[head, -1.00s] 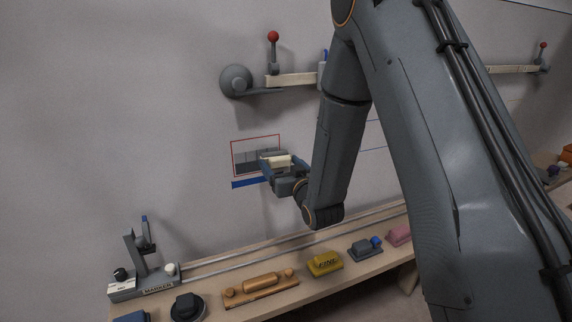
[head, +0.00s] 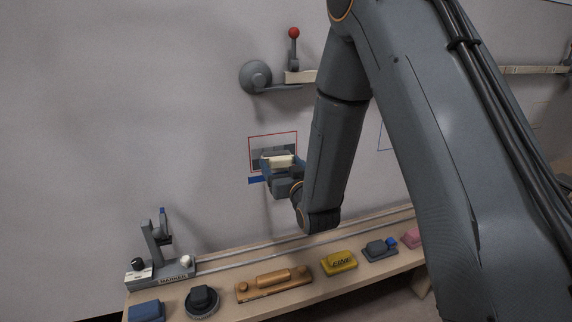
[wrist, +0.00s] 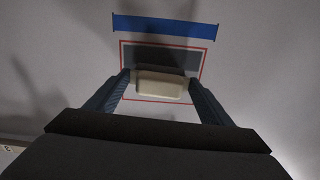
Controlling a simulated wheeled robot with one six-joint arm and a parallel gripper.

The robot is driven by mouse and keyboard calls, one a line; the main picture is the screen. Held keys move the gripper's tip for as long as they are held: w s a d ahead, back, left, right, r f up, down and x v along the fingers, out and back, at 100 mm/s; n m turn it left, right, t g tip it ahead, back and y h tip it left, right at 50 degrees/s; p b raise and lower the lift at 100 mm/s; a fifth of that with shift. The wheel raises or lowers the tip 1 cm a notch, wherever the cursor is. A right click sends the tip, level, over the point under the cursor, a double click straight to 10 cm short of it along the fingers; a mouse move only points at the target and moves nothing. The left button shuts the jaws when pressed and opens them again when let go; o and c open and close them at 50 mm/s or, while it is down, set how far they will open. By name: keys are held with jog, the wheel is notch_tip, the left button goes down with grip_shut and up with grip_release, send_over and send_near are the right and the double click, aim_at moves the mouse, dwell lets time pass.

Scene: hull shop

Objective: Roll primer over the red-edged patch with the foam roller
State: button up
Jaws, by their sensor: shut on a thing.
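The red-edged patch (head: 273,135) is a thin red rectangle on the pale wall; it also shows in the wrist view (wrist: 125,98). A dark grey band covers the part of it nearer the blue strip, and the rest looks pale grey. My gripper (head: 278,164) is in front of the patch, near its middle. In the wrist view my gripper (wrist: 158,80) is shut on a cream block-like piece, seemingly the foam roller (wrist: 160,86). The roller lies across the patch and hides part of it. I cannot tell whether it touches the wall.
A blue strip (head: 256,180) runs along the patch's lower edge; it also shows in the wrist view (wrist: 165,27). Below, a shelf (head: 225,310) holds a marker stand (head: 160,271), an orange tool (head: 273,285) and a yellow block (head: 338,263). A red-knobbed clamp (head: 256,76) sits above.

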jog(key=shift+s+a, duration=1.05)
jog(key=shift+a, duration=2.65)
jog(key=shift+w+d+r, duration=0.3)
jog(key=shift+d, duration=0.7)
jog(key=shift+w+d+r, duration=0.25)
jog(key=shift+w+d, duration=0.05)
jog(key=shift+d, duration=0.7)
jog(key=shift+w+d+r, duration=0.3)
jog(key=shift+d, duration=0.7)
jog(key=shift+w+d+r, duration=0.9)
jog(key=shift+w+d, duration=0.3)
jog(key=shift+d, duration=2.95)
jog(key=s+a, duration=0.4)
jog(key=a, duration=1)
jog(key=shift+a+p, duration=0.15)
jog(key=shift+p, duration=0.15)
jog(key=shift+f, duration=0.1)
